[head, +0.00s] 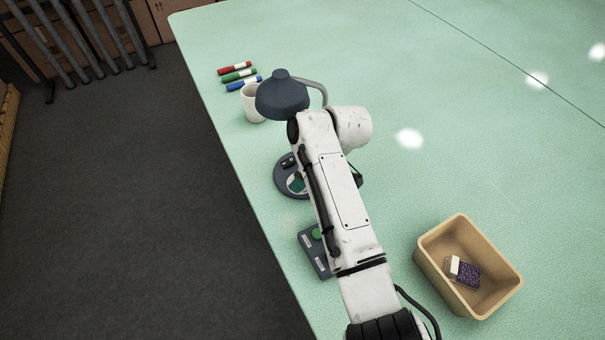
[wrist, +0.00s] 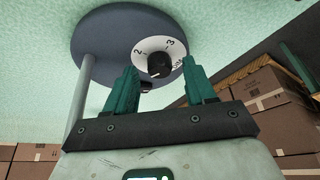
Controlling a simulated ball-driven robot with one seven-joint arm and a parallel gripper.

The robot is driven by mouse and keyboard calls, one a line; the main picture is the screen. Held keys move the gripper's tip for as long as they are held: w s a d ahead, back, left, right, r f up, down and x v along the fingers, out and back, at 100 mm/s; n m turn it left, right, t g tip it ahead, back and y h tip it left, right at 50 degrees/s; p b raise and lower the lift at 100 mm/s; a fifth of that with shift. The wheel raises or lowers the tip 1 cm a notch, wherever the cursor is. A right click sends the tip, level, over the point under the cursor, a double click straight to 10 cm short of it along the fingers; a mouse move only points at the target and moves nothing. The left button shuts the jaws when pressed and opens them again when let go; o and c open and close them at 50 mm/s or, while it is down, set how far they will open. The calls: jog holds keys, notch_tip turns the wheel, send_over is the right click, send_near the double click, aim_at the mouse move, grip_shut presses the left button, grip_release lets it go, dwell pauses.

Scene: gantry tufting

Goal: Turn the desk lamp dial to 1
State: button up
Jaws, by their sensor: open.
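The desk lamp has a dark blue-grey shade (head: 283,98) and a round base (head: 282,186), partly hidden by my arm in the head view. In the wrist view, the base (wrist: 105,35) carries a white dial plate (wrist: 150,45) with a black knob (wrist: 158,64). The figures 2 and 3 show on the plate; other lettering at the right is unclear. A small pale mark shows on the knob's lower edge. My gripper (wrist: 159,62) is open, its two teal fingers either side of the dial. Contact with the knob cannot be told.
A white mug (head: 252,106) and red, green and blue markers (head: 238,75) lie beyond the lamp. A grey box with a green button (head: 316,234) sits nearer. A tan bin (head: 431,262) holds small items at right. The far right of the table is clear.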

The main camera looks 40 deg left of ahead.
jog(key=v, duration=1)
jog(key=shift+d+r, duration=0.1)
jog(key=shift+d, duration=0.05)
